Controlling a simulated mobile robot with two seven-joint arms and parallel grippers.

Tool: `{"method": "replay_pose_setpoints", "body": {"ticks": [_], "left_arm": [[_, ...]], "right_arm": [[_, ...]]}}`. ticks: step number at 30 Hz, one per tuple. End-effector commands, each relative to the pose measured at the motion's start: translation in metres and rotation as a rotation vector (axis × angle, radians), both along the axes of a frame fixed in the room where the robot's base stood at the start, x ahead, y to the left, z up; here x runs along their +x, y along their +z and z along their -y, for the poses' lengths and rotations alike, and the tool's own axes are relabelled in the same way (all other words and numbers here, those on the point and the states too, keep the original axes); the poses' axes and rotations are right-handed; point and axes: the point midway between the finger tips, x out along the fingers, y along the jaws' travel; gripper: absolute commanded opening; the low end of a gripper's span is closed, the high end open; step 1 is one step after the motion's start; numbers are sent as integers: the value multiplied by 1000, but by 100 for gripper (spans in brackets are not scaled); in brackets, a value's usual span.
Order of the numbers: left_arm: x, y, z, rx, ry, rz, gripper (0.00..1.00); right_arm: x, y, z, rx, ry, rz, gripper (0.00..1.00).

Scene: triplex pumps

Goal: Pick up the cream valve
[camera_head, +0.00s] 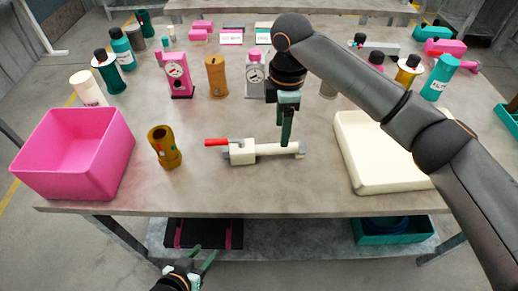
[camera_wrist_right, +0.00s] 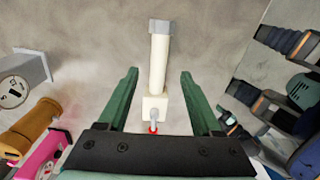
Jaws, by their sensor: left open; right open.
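The cream valve (camera_head: 268,150) lies on its side near the front middle of the table, with a red handle (camera_head: 216,142) at its left end and a grey cap at its right end. In the right wrist view the valve (camera_wrist_right: 158,62) lies lengthwise between the fingers, with clear space on both sides. My right gripper (camera_head: 286,140) is open and empty, pointing down above the valve's right half. It appears not to touch it. My left gripper (camera_head: 203,266) is open and empty, low in front of the table, below its top.
A pink bin (camera_head: 75,150) stands at the front left and a brown cylinder (camera_head: 164,147) left of the valve. A cream tray (camera_head: 372,182) is to the right. Gauges, bottles and another brown cylinder (camera_head: 216,76) stand behind. The tabletop around the valve is bare.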

Motion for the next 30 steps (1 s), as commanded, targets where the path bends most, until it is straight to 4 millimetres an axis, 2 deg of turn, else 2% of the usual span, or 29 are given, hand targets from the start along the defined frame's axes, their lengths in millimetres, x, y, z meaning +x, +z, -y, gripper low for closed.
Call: {"method": "replay_pose_setpoints", "body": {"ticks": [2,8,16,25,26,30], "left_arm": [[0,0,0,0,0,0,50],[0,0,0,0,0,0,50],[0,0,0,0,0,0,50],[0,0,0,0,0,0,50],[0,0,0,0,0,0,50],[0,0,0,0,0,0,50]], "right_arm": [[0,-11,0,-1,-1,-2,66],[0,-25,-1,-1,0,-1,66],[1,-64,-4,-1,0,-1,66],[1,-70,-4,0,0,1,66],[1,-70,-4,0,0,1,65],[1,-70,-4,0,0,1,49]]}}
